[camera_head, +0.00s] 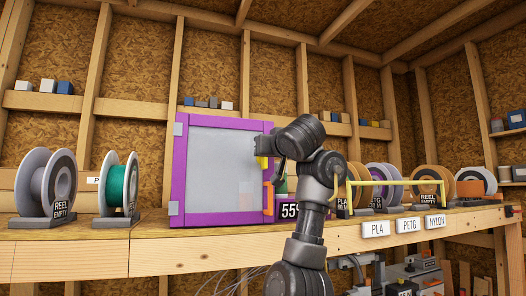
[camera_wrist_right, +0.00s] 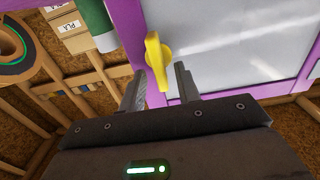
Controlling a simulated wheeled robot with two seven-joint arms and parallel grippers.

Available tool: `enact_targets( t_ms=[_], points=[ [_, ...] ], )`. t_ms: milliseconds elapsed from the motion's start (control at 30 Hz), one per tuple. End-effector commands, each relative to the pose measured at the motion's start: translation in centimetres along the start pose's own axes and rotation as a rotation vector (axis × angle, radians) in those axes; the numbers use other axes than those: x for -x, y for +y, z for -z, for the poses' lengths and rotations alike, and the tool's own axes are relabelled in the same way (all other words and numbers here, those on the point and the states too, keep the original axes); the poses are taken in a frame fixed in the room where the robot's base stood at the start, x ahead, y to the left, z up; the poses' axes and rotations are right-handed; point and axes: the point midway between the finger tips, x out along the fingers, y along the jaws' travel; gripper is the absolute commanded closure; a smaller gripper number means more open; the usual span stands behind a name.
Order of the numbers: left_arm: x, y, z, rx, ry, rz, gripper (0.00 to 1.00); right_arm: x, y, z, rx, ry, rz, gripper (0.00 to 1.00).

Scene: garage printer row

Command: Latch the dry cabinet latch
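The dry cabinet has a purple frame (camera_head: 179,185) and a pale, cloudy door panel (camera_head: 220,165); it stands on the wooden bench. I cannot tell whether its door sits fully flush. The yellow latch (camera_head: 262,162) is at the door's right edge, partly hidden by my right gripper (camera_head: 268,146). In the right wrist view the latch (camera_wrist_right: 157,55) is a yellow knob with a long lever, its lower end between my spread fingertips (camera_wrist_right: 158,84). The fingers are open, with gaps to the lever. An orange handle (camera_head: 268,200) is below the latch. My left gripper is out of view.
A 55% display (camera_head: 290,211) is right of the door, partly behind my arm. A green spool (camera_head: 118,184) and an empty reel (camera_head: 47,183) stand at left. Several spools (camera_head: 430,180) stand at right behind a yellow rail (camera_head: 395,183). Bench space left of the cabinet is narrow.

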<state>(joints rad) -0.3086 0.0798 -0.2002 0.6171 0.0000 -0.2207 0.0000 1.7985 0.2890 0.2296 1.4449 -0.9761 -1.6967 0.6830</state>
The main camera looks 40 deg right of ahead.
Motion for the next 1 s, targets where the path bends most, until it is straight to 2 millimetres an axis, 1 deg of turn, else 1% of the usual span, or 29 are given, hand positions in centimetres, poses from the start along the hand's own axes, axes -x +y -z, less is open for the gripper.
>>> enact_targets(
  t_ms=[67, 300, 333, 467, 667, 867, 1000],
  points=[
    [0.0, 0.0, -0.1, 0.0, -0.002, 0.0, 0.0, 0.0, -0.1, 0.0, 0.0, 0.0, 0.001, 0.67],
    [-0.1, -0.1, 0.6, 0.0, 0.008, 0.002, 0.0, 0.0, -0.1, 0.0, 0.0, 0.0, 0.002, 0.99],
    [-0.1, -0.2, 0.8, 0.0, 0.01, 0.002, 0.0, 0.0, -0.1, 0.0, 0.0, 0.0, 0.002, 1.0],
    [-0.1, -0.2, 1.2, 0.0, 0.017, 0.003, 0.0, -0.1, -0.2, 0.0, -0.001, -0.001, 0.002, 1.0],
    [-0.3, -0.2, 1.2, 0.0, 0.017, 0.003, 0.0, -0.1, -0.1, -0.1, -0.026, -0.001, 0.002, 1.0],
    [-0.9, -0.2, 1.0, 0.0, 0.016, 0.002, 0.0, -0.1, 0.0, -0.2, -0.12, 0.0, 0.002, 1.0],
    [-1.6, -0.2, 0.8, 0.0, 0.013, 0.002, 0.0, -0.1, 0.2, -0.3, -0.228, 0.0, 0.002, 1.0]
  ],
)
